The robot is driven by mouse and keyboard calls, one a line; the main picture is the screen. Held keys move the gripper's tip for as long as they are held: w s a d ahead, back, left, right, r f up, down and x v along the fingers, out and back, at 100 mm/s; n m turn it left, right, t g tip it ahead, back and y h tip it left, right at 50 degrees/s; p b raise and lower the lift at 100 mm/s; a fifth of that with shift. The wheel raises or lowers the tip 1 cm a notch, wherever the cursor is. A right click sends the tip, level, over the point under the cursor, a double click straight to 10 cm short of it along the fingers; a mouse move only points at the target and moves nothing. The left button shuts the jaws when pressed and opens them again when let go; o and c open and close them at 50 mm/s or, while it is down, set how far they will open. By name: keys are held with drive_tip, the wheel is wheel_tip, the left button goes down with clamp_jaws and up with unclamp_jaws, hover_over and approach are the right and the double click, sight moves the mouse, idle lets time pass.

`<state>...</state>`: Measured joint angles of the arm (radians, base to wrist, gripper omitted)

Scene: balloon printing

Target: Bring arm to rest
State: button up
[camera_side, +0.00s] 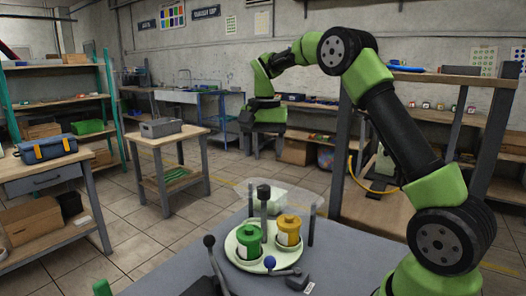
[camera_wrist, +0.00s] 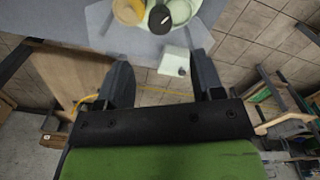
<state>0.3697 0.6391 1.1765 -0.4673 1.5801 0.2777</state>
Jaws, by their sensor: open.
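My arm reaches up and over in the side view, with my gripper (camera_side: 262,148) hanging at the far end of it, high above the floor. In the wrist view the two dark fingers of my gripper (camera_wrist: 163,66) stand wide apart with nothing held between them. On the grey table below, a round pale green plate (camera_side: 243,262) holds a green container (camera_side: 249,241) and an orange container (camera_side: 288,231). Part of the plate (camera_wrist: 183,12) and the orange container (camera_wrist: 128,11) show at the top of the wrist view. My gripper is well clear of them.
A pale box (camera_wrist: 175,62) stands at the table edge. A lever with a blue knob (camera_side: 269,262) and one with a black knob (camera_side: 209,241) stand beside the plate. A wooden bench (camera_side: 165,142) with a grey bin stands at the left. The air around my gripper looks free.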

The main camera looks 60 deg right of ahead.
drive_tip(key=s+a+r+n+t, duration=0.2)
drive_tip(key=s+a+r+n, duration=0.15)
drive_tip(key=a+r, duration=0.25)
drive_tip(key=s+a+n+t+y, duration=0.1)
drive_tip(key=s+a+n+t, duration=0.1)
drive_tip(key=s+a, duration=0.3)
drive_tip(key=s+a+n+t+y, duration=0.1)
drive_tip(key=s+a+n+t, duration=0.2)
drive_tip(key=s, duration=0.9)
drive_tip(key=shift+a, duration=1.2)
drive_tip(key=shift+s, duration=0.1)
